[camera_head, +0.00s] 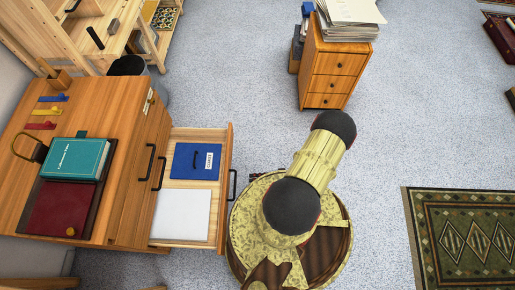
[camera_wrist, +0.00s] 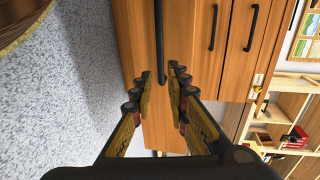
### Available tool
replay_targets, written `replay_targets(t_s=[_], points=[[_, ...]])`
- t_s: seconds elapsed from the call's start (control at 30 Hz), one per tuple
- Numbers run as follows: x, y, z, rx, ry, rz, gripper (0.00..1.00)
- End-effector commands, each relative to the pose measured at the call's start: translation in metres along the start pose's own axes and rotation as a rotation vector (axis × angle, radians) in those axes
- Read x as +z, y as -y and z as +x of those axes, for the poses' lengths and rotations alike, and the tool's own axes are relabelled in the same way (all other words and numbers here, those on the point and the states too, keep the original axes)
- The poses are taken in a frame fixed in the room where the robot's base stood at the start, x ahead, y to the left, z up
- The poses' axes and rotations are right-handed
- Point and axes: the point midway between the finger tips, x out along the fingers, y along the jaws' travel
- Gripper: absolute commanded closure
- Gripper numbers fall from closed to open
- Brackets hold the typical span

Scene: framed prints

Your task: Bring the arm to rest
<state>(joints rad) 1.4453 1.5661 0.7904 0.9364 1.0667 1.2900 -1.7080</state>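My gripper (camera_wrist: 161,72) is open in the wrist view, its two fingers apart with nothing held between them. A black drawer handle (camera_wrist: 159,35) lies ahead, lined up with the gap between the fingertips; it also shows in the head view (camera_head: 233,184). My arm (camera_head: 315,170) is bent above my round base in the head view. My gripper is mostly hidden there, with only small dark parts showing just right of the drawer handle. The drawer (camera_head: 226,150) stands pulled out from the wooden cabinet (camera_head: 105,105).
The drawer holds a blue folder (camera_head: 195,161) and white sheets (camera_head: 181,215). Books (camera_head: 77,158) and a padlock lie on the cabinet. A small drawer unit (camera_head: 336,74) with papers stands behind my arm. A patterned rug (camera_head: 465,240) lies right. Grey floor between is clear.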

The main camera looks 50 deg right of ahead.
Motion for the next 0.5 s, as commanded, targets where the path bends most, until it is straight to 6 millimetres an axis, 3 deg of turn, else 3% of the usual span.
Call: replay_targets(t_s=[0.17,0.5], points=[[-0.0001,0.0,-0.0104,0.0,0.0,0.0,0.84],[-0.0001,0.0,-0.0113,0.0,0.0,0.0,0.84]])
